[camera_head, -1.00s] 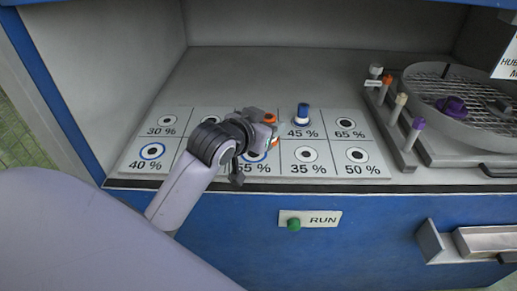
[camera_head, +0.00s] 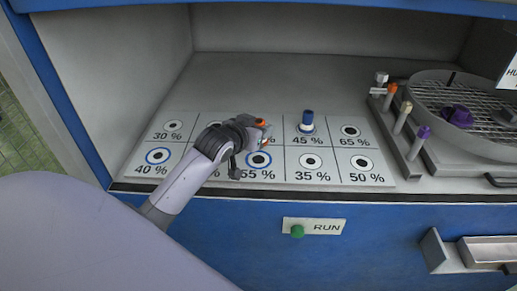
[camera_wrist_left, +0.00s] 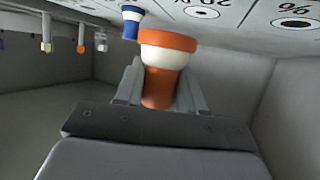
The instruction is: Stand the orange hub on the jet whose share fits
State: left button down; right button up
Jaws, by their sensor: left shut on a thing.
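My left gripper (camera_head: 262,134) is shut on the orange hub (camera_head: 261,122), above the back row of the jet panel (camera_head: 226,182). In the left wrist view the orange hub (camera_wrist_left: 167,42), with a white band, sits between the fingers (camera_wrist_left: 160,92). The gripper hides the label and jet beneath it, left of 45 %. A blue-and-white hub (camera_head: 307,120) stands upright on the 45 % jet; it also shows in the left wrist view (camera_wrist_left: 131,22). Bare jets include 40 % (camera_head: 158,156), 55 % (camera_head: 258,160), 35 % (camera_head: 311,161), 50 % (camera_head: 362,163), 65 % (camera_head: 350,131) and 30 % (camera_head: 173,126).
At right, a rack (camera_head: 400,140) holds several pegs with orange, cream and purple tops. Beside it is a round mesh turntable (camera_head: 475,100) carrying a purple hub (camera_head: 457,116). A green RUN button (camera_head: 297,231) and an open tray (camera_head: 485,250) are on the blue front.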

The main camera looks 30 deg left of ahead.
pick_arm(q)
jog(key=shift+f+b, duration=0.3)
jog(key=shift+f, duration=2.9)
jog(key=shift+f, duration=0.15)
jog(key=c, duration=0.7)
grip_release()
jog(key=shift+s, duration=0.15)
jog(key=p+v, duration=0.1)
jog(key=v, duration=1)
jog(key=shift+s+r, duration=0.25)
jog(key=shift+s, duration=0.1)
